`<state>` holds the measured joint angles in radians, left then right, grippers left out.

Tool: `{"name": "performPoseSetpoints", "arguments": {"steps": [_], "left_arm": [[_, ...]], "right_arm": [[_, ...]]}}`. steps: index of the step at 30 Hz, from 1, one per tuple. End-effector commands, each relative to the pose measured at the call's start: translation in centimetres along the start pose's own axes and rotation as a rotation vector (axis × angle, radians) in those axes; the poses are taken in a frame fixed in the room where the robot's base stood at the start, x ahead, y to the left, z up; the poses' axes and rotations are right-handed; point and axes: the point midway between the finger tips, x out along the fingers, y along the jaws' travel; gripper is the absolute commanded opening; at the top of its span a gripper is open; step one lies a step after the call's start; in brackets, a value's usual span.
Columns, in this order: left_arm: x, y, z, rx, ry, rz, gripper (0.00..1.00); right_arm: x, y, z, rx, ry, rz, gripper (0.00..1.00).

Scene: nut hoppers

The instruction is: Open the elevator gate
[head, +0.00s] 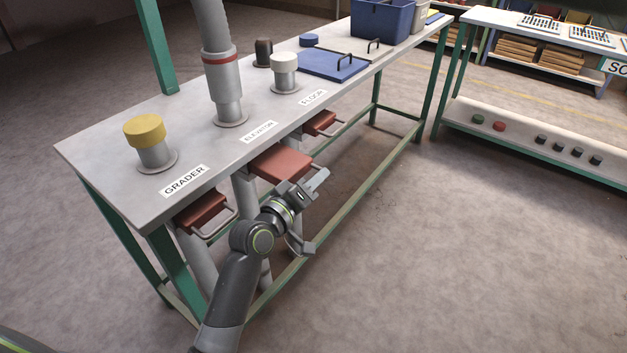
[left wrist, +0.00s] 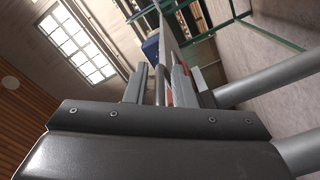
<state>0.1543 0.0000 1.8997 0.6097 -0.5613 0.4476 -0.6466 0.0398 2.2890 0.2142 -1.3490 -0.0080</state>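The elevator gate (head: 280,163) is a red plate under the table, below the ELEVATOR label (head: 259,132). In the left wrist view, a thin grey bar (left wrist: 160,86), apparently the handle, stands between the fingers of my left gripper (left wrist: 160,88), with small gaps on both sides. A strip of red shows just beyond. My right gripper is in neither view.
The grader gate (head: 201,211) and floor gate (head: 320,123), red with grey handles, are at either side. The table (head: 95,150) is above, with green legs and a low green rail (head: 335,225). The floor to the right is clear.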

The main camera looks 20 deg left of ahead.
Motion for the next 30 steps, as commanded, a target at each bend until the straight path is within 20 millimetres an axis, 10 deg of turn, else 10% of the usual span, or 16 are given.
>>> {"name": "performPoseSetpoints", "arguments": {"steps": [17,30], "left_arm": [[-1.1,-0.1,0.0,-0.003,0.000,-0.001,0.31],[-9.8,-0.1,0.0,0.000,0.000,-0.002,0.31]], "right_arm": [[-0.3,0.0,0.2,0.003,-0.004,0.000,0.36],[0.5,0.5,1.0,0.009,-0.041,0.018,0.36]]}}
